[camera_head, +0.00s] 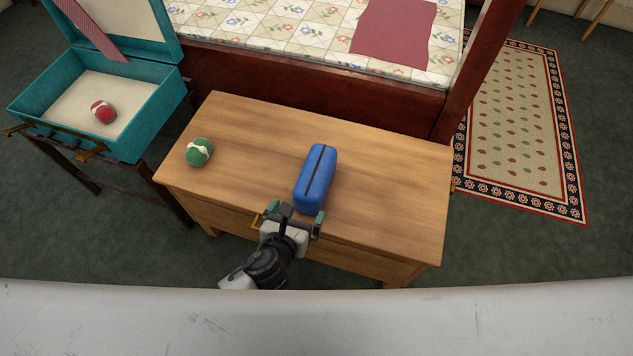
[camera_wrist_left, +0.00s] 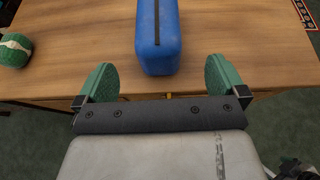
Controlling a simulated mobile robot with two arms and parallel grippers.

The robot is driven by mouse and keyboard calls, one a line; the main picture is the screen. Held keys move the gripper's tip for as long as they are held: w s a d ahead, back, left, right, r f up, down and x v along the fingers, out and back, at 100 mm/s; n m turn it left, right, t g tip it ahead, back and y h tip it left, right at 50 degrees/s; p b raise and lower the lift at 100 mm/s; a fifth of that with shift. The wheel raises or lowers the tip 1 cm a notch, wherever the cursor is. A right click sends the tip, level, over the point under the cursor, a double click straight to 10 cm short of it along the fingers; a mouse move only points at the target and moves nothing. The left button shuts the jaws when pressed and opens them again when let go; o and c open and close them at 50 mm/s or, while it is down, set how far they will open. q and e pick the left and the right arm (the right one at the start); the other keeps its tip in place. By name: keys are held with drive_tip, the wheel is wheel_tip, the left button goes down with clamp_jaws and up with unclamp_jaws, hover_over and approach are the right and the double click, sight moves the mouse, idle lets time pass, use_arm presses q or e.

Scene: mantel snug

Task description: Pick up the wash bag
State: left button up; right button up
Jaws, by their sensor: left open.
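The blue wash bag (camera_head: 316,179), with a dark zip along its top, lies on the wooden table (camera_head: 390,178) right of the middle. In the left wrist view the wash bag (camera_wrist_left: 159,38) is straight ahead, its near end between the lines of the two green fingers. My left gripper (camera_head: 294,218) is at the table's front edge, just short of the bag's near end. It is open and empty, and the fingers (camera_wrist_left: 159,80) do not appear to touch the bag. My right gripper is not in view.
A green ball-like bundle (camera_head: 199,152) sits on the table's left. An open teal suitcase (camera_head: 150,130) on a dark stand holds a red bundle (camera_head: 103,111). A bed (camera_head: 270,30) with a dark red frame stands behind. The table's right side is clear.

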sight(309, 186)
use_arm(q)
drive_tip(key=shift+m, duration=0.3)
drive_tip(key=x, duration=0.2)
drive_tip(key=b+x, duration=0.1)
drive_tip(key=x, duration=0.2)
drive_tip(key=shift+w+d+r, duration=0.1)
drive_tip(key=shift+w, duration=0.25)
drive_tip(key=x, duration=0.2)
drive_tip(key=b+x, duration=0.1)
drive_tip(key=x, duration=0.1)
drive_tip(key=shift+w, duration=0.1)
drive_tip(key=shift+w+f, duration=0.2)
drive_tip(key=shift+w, duration=0.1)
drive_tip(key=c, duration=0.9)
drive_tip(key=shift+c, duration=0.5)
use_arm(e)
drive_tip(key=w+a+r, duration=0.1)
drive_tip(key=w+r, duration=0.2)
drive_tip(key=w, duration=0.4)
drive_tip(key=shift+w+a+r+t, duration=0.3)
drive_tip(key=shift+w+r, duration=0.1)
use_arm(q)
drive_tip(key=shift+r, duration=0.25)
